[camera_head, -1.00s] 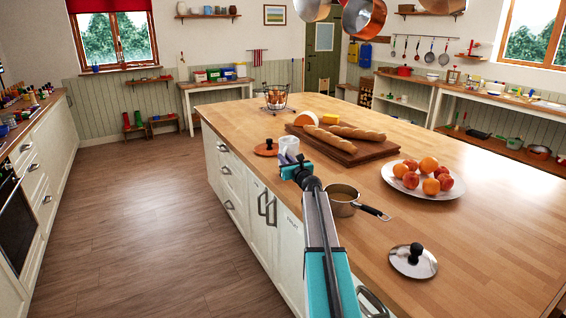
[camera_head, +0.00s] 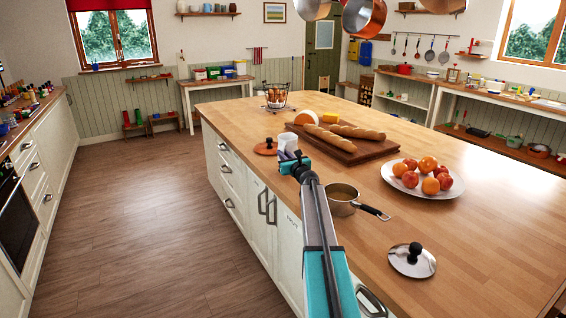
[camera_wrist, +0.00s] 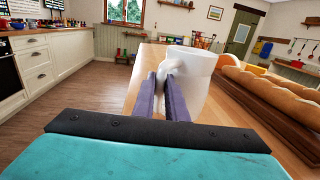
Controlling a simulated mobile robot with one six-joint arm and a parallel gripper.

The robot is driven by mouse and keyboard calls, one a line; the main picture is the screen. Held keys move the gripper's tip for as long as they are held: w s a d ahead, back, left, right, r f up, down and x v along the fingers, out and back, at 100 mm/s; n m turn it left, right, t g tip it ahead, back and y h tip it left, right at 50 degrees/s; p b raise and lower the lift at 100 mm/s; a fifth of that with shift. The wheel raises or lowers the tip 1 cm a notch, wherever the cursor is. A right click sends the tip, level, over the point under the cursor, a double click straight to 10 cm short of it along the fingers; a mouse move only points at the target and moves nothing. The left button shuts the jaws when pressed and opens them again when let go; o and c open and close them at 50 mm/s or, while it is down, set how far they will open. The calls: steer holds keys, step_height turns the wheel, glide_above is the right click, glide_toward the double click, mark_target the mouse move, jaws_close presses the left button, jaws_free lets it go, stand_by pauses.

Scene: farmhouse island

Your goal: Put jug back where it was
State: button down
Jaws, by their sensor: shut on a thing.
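The white jug (camera_head: 287,142) is near the left edge of the wooden island top (camera_head: 480,225), beside an orange lid. It also shows in the wrist view (camera_wrist: 200,72), upright with its handle toward me. My gripper (camera_head: 293,156) is at the near side of the jug. In the wrist view, its two purple fingers (camera_wrist: 164,84) are shut on the jug's handle. The jug's base is hidden by the gripper, so I cannot tell whether it touches the island top.
A board (camera_head: 330,150) with bread and cheese lies right of the jug. The orange lid (camera_head: 265,148) is close on its left. A saucepan (camera_head: 342,199), a fruit plate (camera_head: 448,189) and a metal lid (camera_head: 412,260) are nearer. A wire basket (camera_head: 276,98) stands behind.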

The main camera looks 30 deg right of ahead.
steer(key=shift+f+p, duration=0.3)
steer(key=shift+f, duration=1.55)
steer(key=c, duration=1.8)
jaws_free()
steer(key=shift+o, duration=0.2)
steer(key=shift+s+a+b, duration=0.2)
steer(key=shift+s+b, duration=0.15)
steer(key=shift+s, duration=0.9)
steer(key=shift+s+a+b, duration=0.2)
steer(key=shift+s+b, duration=0.1)
steer(key=shift+s, duration=0.9)
steer(key=shift+s+a+b, duration=0.2)
steer(key=shift+s+b, duration=0.15)
steer(key=shift+s, duration=0.9)
steer(key=shift+a, duration=0.1)
